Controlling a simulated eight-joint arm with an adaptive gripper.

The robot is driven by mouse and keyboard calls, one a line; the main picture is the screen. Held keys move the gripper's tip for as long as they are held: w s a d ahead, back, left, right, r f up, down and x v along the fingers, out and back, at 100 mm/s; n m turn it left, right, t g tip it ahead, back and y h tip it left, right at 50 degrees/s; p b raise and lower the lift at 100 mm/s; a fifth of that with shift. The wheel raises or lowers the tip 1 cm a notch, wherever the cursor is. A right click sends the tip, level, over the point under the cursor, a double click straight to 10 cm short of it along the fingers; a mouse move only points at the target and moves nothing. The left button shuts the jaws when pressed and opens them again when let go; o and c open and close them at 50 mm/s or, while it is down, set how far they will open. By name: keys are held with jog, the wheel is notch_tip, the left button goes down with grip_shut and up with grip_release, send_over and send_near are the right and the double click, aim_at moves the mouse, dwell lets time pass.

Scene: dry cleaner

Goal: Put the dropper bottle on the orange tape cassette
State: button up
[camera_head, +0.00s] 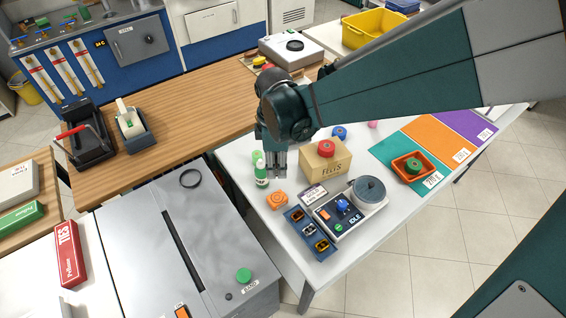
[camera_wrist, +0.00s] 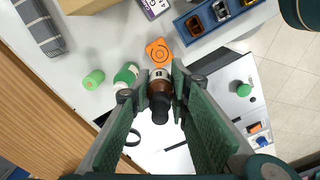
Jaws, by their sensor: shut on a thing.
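My gripper (camera_head: 273,174) hangs over the white table and is shut on the dropper bottle. In the wrist view the fingertips of my gripper (camera_wrist: 161,88) close on the dropper bottle (camera_wrist: 160,103), brown with a black top. In the head view I cannot make the bottle out behind the fingers. The orange tape cassette (camera_head: 277,199) lies flat on the table, just below the gripper in the head view. In the wrist view the orange tape cassette (camera_wrist: 159,51) shows just beyond the bottle, partly covered by it. I cannot tell the bottle's height above the table.
A cardboard box (camera_head: 324,163) is to the right. A blue tray (camera_head: 312,233) and a control device (camera_head: 350,205) lie in front. A grey machine (camera_head: 190,240) is left.

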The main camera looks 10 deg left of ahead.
jog(key=shift+w+f, duration=0.1)
jog(key=shift+f, duration=2.4)
send_over(277, 198)
jog(key=shift+w+f+b, duration=0.1)
jog(key=shift+f+b, duration=0.25)
jog(key=shift+f, duration=2.6)
jog(key=shift+f, duration=2.05)
jog(key=shift+f+b, duration=0.2)
jog(key=shift+b, duration=0.2)
jog(key=o, duration=0.9)
